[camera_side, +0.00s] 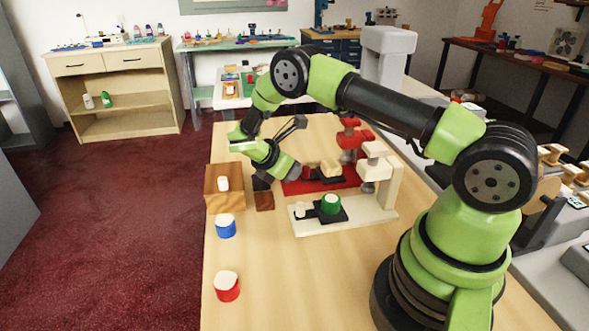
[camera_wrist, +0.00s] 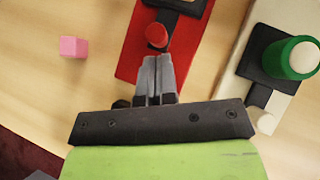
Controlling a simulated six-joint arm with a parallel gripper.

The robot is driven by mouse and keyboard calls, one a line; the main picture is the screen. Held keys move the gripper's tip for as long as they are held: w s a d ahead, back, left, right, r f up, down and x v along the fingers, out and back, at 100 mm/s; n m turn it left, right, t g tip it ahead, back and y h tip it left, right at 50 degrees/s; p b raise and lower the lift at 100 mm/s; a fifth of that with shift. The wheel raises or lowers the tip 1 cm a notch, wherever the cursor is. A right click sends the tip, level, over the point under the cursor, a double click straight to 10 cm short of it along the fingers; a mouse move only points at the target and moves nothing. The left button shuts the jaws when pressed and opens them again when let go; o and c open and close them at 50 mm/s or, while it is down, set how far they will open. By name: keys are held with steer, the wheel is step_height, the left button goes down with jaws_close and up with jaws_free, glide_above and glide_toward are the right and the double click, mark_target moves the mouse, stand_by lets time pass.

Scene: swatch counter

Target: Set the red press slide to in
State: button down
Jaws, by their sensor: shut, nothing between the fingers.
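The red press (camera_side: 350,140) stands on the wooden table with a red base (camera_wrist: 185,60). Its black slide (camera_wrist: 190,5) is cut off at the top of the wrist view; in the side view a cream block sits on it (camera_side: 330,169). A red knob (camera_wrist: 157,36) stands at the slide's near end. My gripper (camera_wrist: 157,58) is shut and empty, its fingertips right beside the knob on the near side; I cannot tell whether they touch. In the side view my gripper (camera_side: 294,172) is low at the base's left end, partly hidden by its own body.
A white press (camera_side: 380,175) stands nearer the side camera, with a green cup (camera_side: 330,204) on its black slide. A pink cube (camera_wrist: 74,47), a wooden block with a white-topped piece (camera_side: 223,200), a blue cup (camera_side: 226,228) and a red cup (camera_side: 228,290) are on the table.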

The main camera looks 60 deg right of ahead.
mark_target(323, 173)
steer(key=shift+s+d, duration=0.15)
steer(key=shift+d, duration=0.3)
steer(key=shift+s+d, duration=1.65)
steer(key=shift+s, duration=0.05)
